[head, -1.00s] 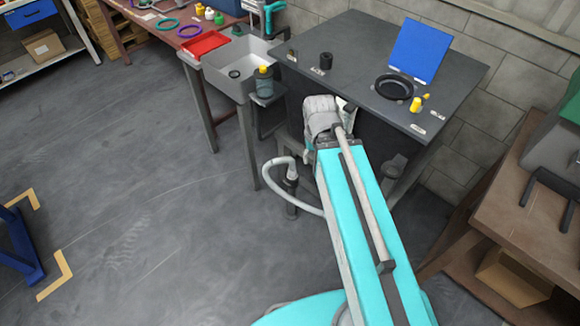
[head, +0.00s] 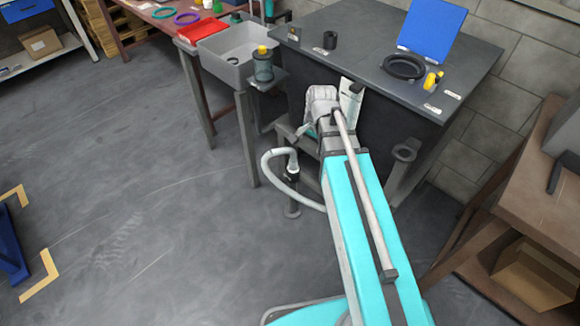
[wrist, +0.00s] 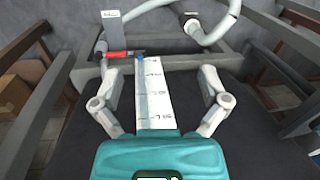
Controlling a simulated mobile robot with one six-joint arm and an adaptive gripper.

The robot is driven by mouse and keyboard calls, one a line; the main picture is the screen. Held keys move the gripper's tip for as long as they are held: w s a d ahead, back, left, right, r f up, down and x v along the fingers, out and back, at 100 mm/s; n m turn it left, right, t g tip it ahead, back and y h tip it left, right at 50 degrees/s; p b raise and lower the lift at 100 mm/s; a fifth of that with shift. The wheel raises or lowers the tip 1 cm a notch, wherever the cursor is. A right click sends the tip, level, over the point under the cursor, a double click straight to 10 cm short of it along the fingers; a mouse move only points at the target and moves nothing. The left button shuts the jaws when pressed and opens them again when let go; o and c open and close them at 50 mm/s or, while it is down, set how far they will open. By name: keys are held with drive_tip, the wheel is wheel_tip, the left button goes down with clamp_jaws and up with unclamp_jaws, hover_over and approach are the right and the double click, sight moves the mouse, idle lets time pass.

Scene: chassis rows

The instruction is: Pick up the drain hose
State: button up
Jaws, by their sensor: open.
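The drain hose (head: 266,167) is a pale grey-white hose. In the head view it loops left from a dark upright fitting (head: 292,178) beside the bench and runs back behind my arm. In the wrist view a pale hose (wrist: 216,36) curves across the top, with a dark fitting at one end, beyond my fingertips. My gripper (wrist: 158,76) is open, its two grey fingers spread wide apart, not touching the hose. A white strip with printed marks (wrist: 155,95) lies between the fingers in the picture. In the head view my wrist hides the fingers.
A dark workbench (head: 375,80) stands beyond my arm, with a blue panel (head: 428,38) and black ring (head: 404,66) on top. A grey basin (head: 225,72) adjoins it. A brown table (head: 530,200) is at right.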

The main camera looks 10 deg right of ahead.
drive_tip(key=w+d+f+m+t+y+b, duration=0.1)
drive_tip(key=w+f+m+b, duration=0.7)
drive_tip(key=f+b, duration=0.25)
drive_tip(key=m+t+b, duration=0.1)
drive_tip(key=m+b, duration=0.8)
drive_tip(key=m, duration=0.1)
approach(296, 159)
drive_tip(key=shift+s+d+r+y, duration=0.2)
drive_tip(key=shift+s+d+r, duration=0.15)
drive_tip(key=shift+r, duration=0.15)
drive_tip(key=shift+s+d+r+y, duration=0.2)
drive_tip(key=shift+d+r, duration=0.15)
drive_tip(key=shift+r, duration=0.15)
drive_tip(key=b+x, duration=0.7)
drive_tip(key=x, duration=0.1)
drive_tip(key=shift+w+a+f+b, duration=0.1)
drive_tip(key=shift+w+f+b, duration=0.1)
drive_tip(key=shift+b, duration=0.2)
drive_tip(key=shift+f, duration=0.1)
drive_tip(key=shift+b+x, duration=2.4)
drive_tip(key=shift+x, duration=0.1)
drive_tip(key=shift+w, duration=0.15)
